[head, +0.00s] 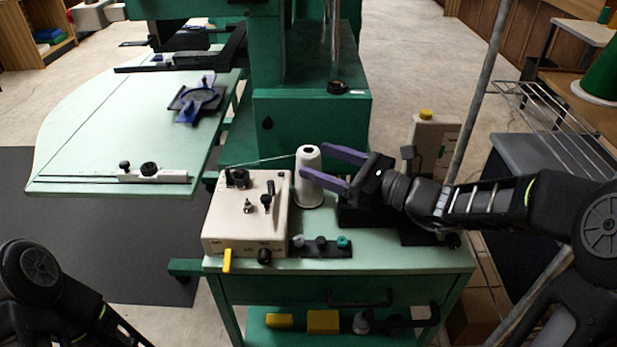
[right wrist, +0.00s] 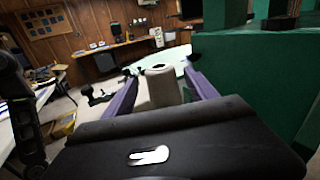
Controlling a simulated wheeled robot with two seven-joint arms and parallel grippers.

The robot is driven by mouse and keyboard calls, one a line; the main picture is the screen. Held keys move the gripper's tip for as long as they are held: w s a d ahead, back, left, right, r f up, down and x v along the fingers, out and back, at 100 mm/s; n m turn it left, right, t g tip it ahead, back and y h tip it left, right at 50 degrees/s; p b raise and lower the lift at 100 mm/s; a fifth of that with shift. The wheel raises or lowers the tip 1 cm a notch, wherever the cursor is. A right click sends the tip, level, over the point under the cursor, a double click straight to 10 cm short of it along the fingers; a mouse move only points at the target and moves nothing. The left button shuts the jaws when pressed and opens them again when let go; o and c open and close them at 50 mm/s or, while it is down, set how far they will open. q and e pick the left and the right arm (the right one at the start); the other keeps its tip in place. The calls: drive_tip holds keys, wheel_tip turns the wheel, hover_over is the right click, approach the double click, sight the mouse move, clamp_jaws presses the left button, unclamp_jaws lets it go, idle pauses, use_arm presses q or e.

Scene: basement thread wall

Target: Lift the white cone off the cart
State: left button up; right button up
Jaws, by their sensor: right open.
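The white cone (head: 308,178) stands upright on the green cart (head: 400,256), just right of a cream winder box. A thread runs from near its top to the box. My right gripper (head: 324,163) comes in from the right with its purple fingers spread. The fingertips are at the cone, near its upper half. In the right wrist view the cone (right wrist: 161,85) shows between the two open fingers (right wrist: 156,88), with its dark top hole visible. I cannot tell whether either finger touches it. My left gripper is not seen; only part of my left arm shows at lower left.
The cream box (head: 246,215) with knobs and a yellow lever stands close left of the cone. A strip with small knobs (head: 320,246) lies in front. A white bottle with a yellow cap (head: 432,145) stands behind my right arm. A green machine column (head: 310,125) rises behind the cone.

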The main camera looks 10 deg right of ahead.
drive_tip(key=shift+w+a, duration=0.45)
drive_tip(key=shift+a, duration=0.05)
drive_tip(key=shift+x, duration=2.65)
drive_tip(key=shift+d, duration=0.1)
clamp_jaws()
